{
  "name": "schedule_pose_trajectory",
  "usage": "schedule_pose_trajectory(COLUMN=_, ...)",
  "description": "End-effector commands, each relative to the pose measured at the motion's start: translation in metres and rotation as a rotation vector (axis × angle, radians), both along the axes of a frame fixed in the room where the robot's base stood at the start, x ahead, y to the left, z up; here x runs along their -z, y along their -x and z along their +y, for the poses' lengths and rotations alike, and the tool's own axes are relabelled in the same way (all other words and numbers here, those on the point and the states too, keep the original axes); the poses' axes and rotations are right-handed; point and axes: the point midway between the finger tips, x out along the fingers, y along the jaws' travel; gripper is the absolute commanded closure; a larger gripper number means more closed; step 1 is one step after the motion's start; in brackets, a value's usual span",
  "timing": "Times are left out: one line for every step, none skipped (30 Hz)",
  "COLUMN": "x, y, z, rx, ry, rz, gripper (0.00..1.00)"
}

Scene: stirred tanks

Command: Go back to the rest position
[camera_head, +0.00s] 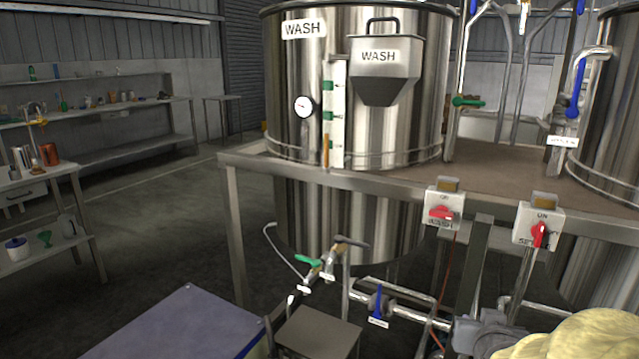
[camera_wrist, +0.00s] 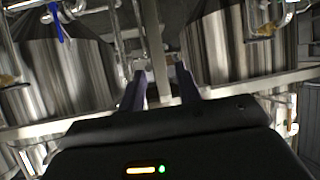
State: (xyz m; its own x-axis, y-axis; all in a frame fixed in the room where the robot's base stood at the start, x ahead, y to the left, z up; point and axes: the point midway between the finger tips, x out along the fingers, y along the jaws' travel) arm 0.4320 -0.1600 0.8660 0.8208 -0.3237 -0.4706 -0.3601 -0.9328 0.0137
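My gripper (camera_wrist: 160,84) shows in the wrist view, with two dark fingers standing apart. Nothing is visible between the fingertips, so it looks open and empty. Two steel tanks, one on the left (camera_wrist: 60,75) and one on the right (camera_wrist: 222,50), stand beyond it with pipes between them. The picture is tilted and somewhat blurred. I cannot tell whether the fingers touch anything.
A steel tank marked WASH (camera_head: 225,0) stands in a metal frame (camera_head: 300,172). Two switch boxes (camera_head: 444,206) (camera_head: 538,225) hang on its front rail. Valves and pipes (camera_head: 380,303) run below. A workbench (camera_head: 75,172) is at left; open floor (camera_head: 160,220) lies between.

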Motion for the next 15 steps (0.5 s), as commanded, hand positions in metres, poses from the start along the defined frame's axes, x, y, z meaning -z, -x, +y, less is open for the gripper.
schedule_pose_trajectory(x=0.019, y=-0.001, z=0.021, rx=-0.044, ry=-0.03, rz=0.086, gripper=0.66)
schedule_pose_trajectory(x=0.03, y=0.001, z=0.032, rx=-0.067, ry=-0.047, rz=0.139, gripper=0.66)
schedule_pose_trajectory(x=0.044, y=0.005, z=0.047, rx=-0.095, ry=-0.067, rz=0.208, gripper=0.66)
schedule_pose_trajectory(x=0.053, y=0.008, z=0.057, rx=-0.117, ry=-0.082, rz=0.26, gripper=0.66)
schedule_pose_trajectory(x=0.062, y=0.012, z=0.067, rx=-0.136, ry=-0.095, rz=0.308, gripper=0.66)
schedule_pose_trajectory(x=0.073, y=0.018, z=0.079, rx=-0.161, ry=-0.108, rz=0.371, gripper=0.66)
schedule_pose_trajectory(x=0.079, y=0.022, z=0.088, rx=-0.178, ry=-0.117, rz=0.414, gripper=0.66)
schedule_pose_trajectory(x=0.086, y=0.027, z=0.096, rx=-0.195, ry=-0.125, rz=0.456, gripper=0.66)
schedule_pose_trajectory(x=0.093, y=0.034, z=0.104, rx=-0.213, ry=-0.134, rz=0.509, gripper=0.66)
schedule_pose_trajectory(x=0.098, y=0.039, z=0.111, rx=-0.227, ry=-0.14, rz=0.545, gripper=0.66)
schedule_pose_trajectory(x=0.103, y=0.044, z=0.117, rx=-0.242, ry=-0.146, rz=0.582, gripper=0.66)
schedule_pose_trajectory(x=0.108, y=0.05, z=0.126, rx=-0.261, ry=-0.151, rz=0.626, gripper=0.66)
schedule_pose_trajectory(x=0.112, y=0.055, z=0.131, rx=-0.273, ry=-0.156, rz=0.659, gripper=0.66)
schedule_pose_trajectory(x=0.115, y=0.06, z=0.137, rx=-0.287, ry=-0.159, rz=0.691, gripper=0.66)
schedule_pose_trajectory(x=0.119, y=0.067, z=0.144, rx=-0.302, ry=-0.163, rz=0.733, gripper=0.66)
